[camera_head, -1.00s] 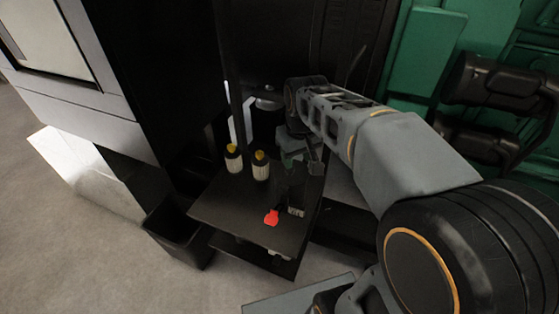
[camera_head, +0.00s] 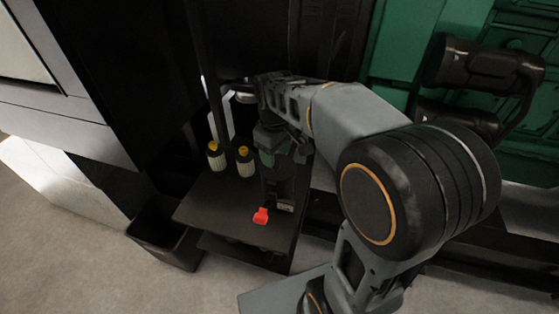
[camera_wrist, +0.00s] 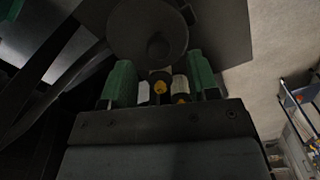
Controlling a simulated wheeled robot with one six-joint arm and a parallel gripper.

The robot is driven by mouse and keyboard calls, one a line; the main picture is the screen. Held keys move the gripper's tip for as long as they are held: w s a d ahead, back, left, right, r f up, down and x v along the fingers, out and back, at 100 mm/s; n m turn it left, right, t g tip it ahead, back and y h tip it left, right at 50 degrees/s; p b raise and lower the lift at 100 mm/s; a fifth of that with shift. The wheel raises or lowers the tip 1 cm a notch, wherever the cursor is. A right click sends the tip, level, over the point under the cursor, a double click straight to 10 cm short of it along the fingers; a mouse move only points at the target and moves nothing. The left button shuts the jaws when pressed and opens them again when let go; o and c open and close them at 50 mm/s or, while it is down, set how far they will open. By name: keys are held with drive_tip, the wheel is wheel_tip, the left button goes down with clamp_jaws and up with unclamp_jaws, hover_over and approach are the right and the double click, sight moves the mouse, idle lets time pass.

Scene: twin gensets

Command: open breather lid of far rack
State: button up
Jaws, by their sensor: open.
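My gripper (camera_head: 270,150) is above the dark shelf in the head view, beside two white cylinders with yellow tops. In the wrist view my gripper (camera_wrist: 161,84) shows two green fingers standing apart, with nothing held between them. A grey round disc with a short dark knob (camera_wrist: 147,28) lies just beyond the fingertips there; it may be the breather lid, but I cannot tell for sure, nor whether it is shut. A pale round metal part (camera_head: 243,96) shows behind my wrist in the head view, partly hidden by my arm.
The two yellow-topped cylinders (camera_head: 216,158) (camera_head: 245,163) stand on the dark shelf (camera_head: 210,207). A red piece (camera_head: 261,215) is near its front. A black bin (camera_head: 165,232) stands lower left. Green machinery (camera_head: 395,55) is at right. Open floor (camera_head: 100,270) lies at lower left.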

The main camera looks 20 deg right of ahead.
sight(276, 163)
drive_tip(key=shift+f, duration=1.75)
clamp_jaws()
